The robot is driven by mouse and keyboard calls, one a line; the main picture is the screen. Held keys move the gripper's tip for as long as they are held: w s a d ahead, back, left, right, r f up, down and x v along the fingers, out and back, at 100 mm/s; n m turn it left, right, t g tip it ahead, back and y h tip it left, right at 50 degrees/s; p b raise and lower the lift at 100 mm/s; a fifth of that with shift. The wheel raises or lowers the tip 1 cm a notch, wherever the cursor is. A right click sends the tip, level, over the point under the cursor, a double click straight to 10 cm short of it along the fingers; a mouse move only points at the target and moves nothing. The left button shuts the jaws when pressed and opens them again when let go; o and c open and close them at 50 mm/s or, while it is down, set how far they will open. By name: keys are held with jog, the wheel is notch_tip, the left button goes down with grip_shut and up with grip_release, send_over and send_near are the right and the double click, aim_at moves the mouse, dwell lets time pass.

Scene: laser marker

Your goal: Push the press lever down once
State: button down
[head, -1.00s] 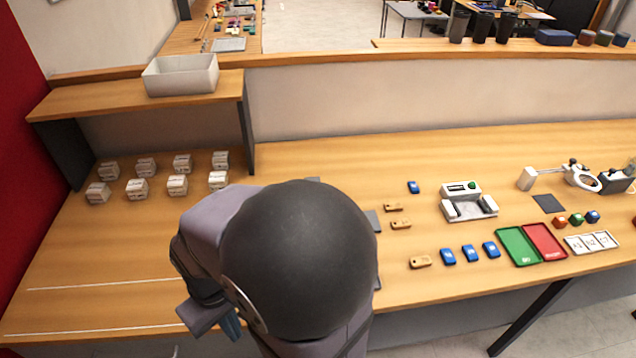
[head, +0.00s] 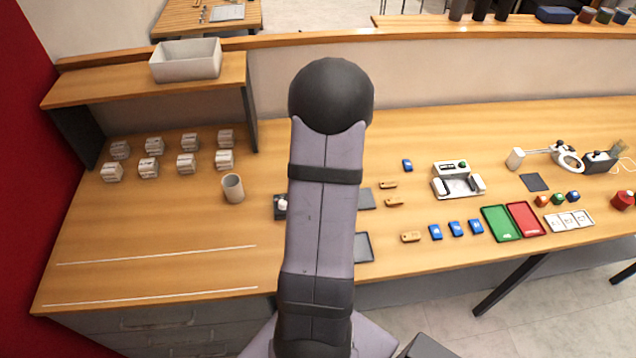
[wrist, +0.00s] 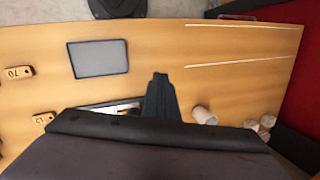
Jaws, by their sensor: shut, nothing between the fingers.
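My gripper (wrist: 160,85) shows in the wrist view as dark fingers closed together, with nothing between them, over the table. In the head view my own arm hides it. No press lever can be clearly made out. A dark base with a small white part (head: 281,205) peeks out at the left edge of my arm in the head view. In the wrist view a dark-framed item with a pale part (wrist: 112,106) lies left of the fingers, partly covered by my gripper's body. I cannot tell whether either belongs to the press.
A beige cup (head: 233,188) stands left of my arm. A grey tray (wrist: 98,58) lies left of the fingers in the wrist view. Several white boxes (head: 150,167) sit by the shelf (head: 130,95). Blue and wooden tags and a white device (head: 458,182) are to the right. The front left table is clear.

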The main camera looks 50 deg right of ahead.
jog(key=w+d+r+n+t+y, duration=0.1)
jog(key=w+d+r+n+t, duration=0.3)
jog(key=d+r, duration=0.5)
jog(key=shift+d+n+t+y, duration=0.3)
jog(key=shift+d+n+t, duration=0.3)
jog(key=shift+d, duration=0.45)
jog(key=shift+f, duration=0.1)
jog(key=shift+s+a+f+b, duration=0.25)
jog(key=shift+f+b, duration=0.75)
jog(key=shift+f, duration=0.4)
jog(key=shift+s+a+f+b, duration=0.3)
jog(key=shift+f+b, duration=0.75)
jog(key=shift+f, duration=0.3)
jog(key=shift+s+a+f+b, duration=0.25)
jog(key=shift+f+b, duration=0.75)
jog(key=shift+f, duration=0.4)
jog(key=shift+f, duration=0.1)
jog(key=shift+s+f+b, duration=0.1)
jog(key=shift+f+b, duration=0.2)
jog(key=shift+b, duration=0.15)
jog(key=shift+s+a+f+b, duration=0.1)
jog(key=shift+a+f+b, duration=0.05)
jog(key=shift+f+b, duration=0.45)
jog(key=shift+s+a+f+b, duration=0.1)
jog(key=shift+a+f+b, duration=0.05)
jog(key=shift+f+b, duration=0.4)
